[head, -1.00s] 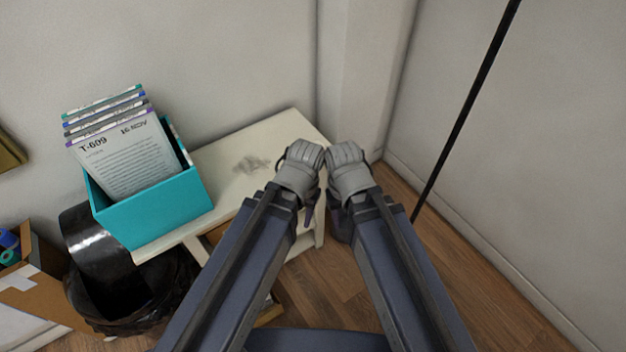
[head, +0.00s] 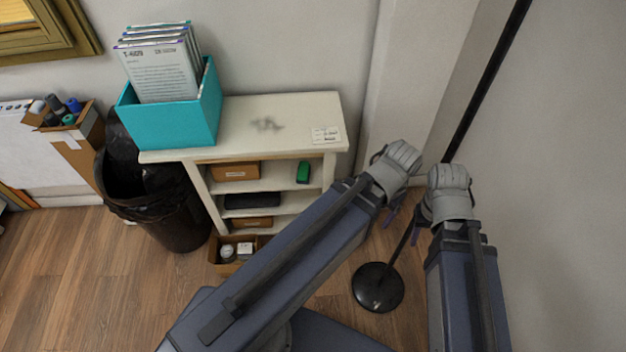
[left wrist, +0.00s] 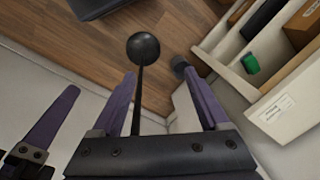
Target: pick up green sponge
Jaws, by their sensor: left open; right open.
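The green sponge (head: 303,172) lies on the upper inner shelf of the white shelf unit (head: 285,111), near its right side. It also shows in the left wrist view (left wrist: 250,64), at upper right. My left gripper (head: 390,214) is to the right of the shelf unit, apart from the sponge.
A black floor stand (head: 377,288) with a tall pole is close to both grippers. A teal file box (head: 170,119) stands on the shelf unit. Brown boxes (head: 234,171) share the shelves. A black bin (head: 165,215) stands left. Floor at lower left is clear.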

